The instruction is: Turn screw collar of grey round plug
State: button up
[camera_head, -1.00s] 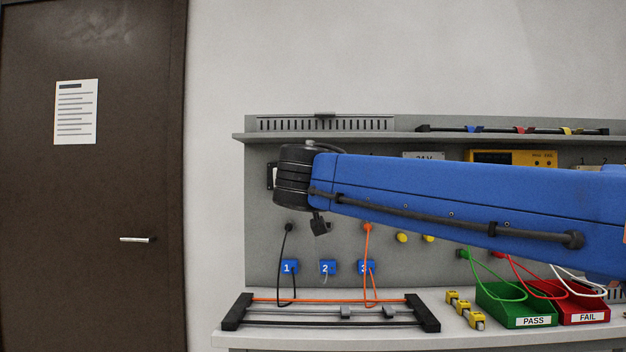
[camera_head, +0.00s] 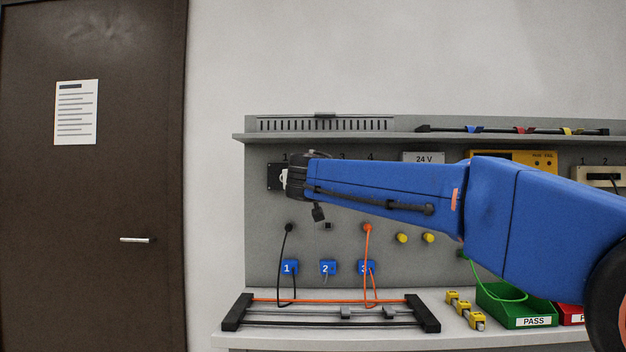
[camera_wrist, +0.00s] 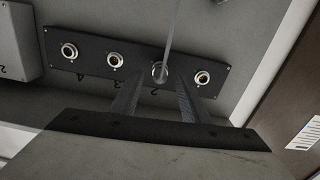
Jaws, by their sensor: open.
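In the wrist view a grey round plug (camera_wrist: 159,74) with a pale cable (camera_wrist: 173,32) sits in the socket by the number 2 on a dark socket panel (camera_wrist: 138,66). The plug's collar is seen nearly end-on, and its turn position cannot be told. My gripper (camera_wrist: 157,82) is open, its two dark fingers pointing at the panel, one on each side of the plug. I cannot tell whether either finger touches the collar. In the head view my arm covers most of the panel, and only its left end (camera_head: 273,177) shows.
Other round sockets, such as the rightmost one (camera_wrist: 202,77), flank the plug closely. A grey box (camera_wrist: 14,42) is at the left in the wrist view. Below my arm are an orange plug (camera_head: 367,228), yellow knobs (camera_head: 402,238) and a black rail frame (camera_head: 330,312) on the bench.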

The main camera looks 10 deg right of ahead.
jog(key=shift+x, duration=1.55)
grip_shut()
